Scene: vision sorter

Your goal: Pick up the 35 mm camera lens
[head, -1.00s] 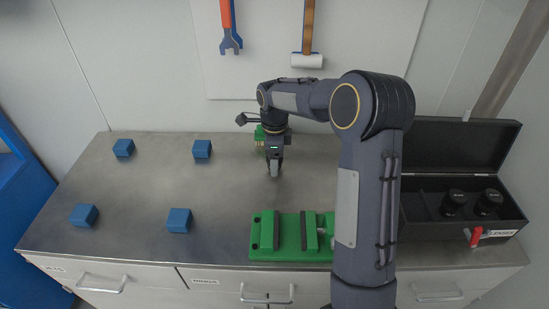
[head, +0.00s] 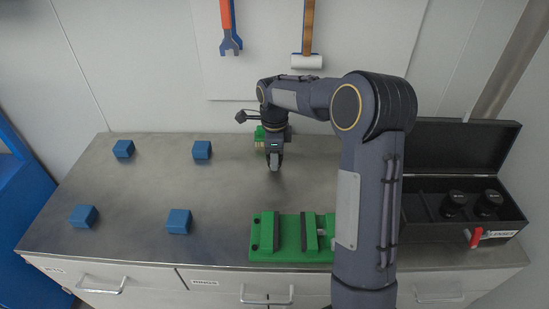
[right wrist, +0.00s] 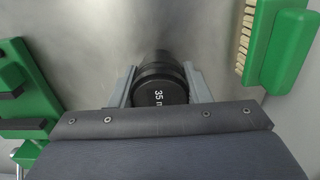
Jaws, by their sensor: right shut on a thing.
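The 35 mm camera lens (right wrist: 160,84) is a black ribbed cylinder with white "35 m" lettering on its end, in the right wrist view. My right gripper (right wrist: 160,88) has one grey finger on each side of the lens and is shut on it. In the head view, my right gripper (head: 274,166) points down at the back middle of the bench, and the lens is hidden there. My left gripper is not in view.
Several blue blocks, one here (head: 179,221), stand on the left of the metal bench (head: 140,190). A green vise (head: 290,237) sits at the front. An open black case (head: 470,233) with two dark lenses (head: 454,201) is at the right. A green brush (right wrist: 282,48) lies beside my right gripper.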

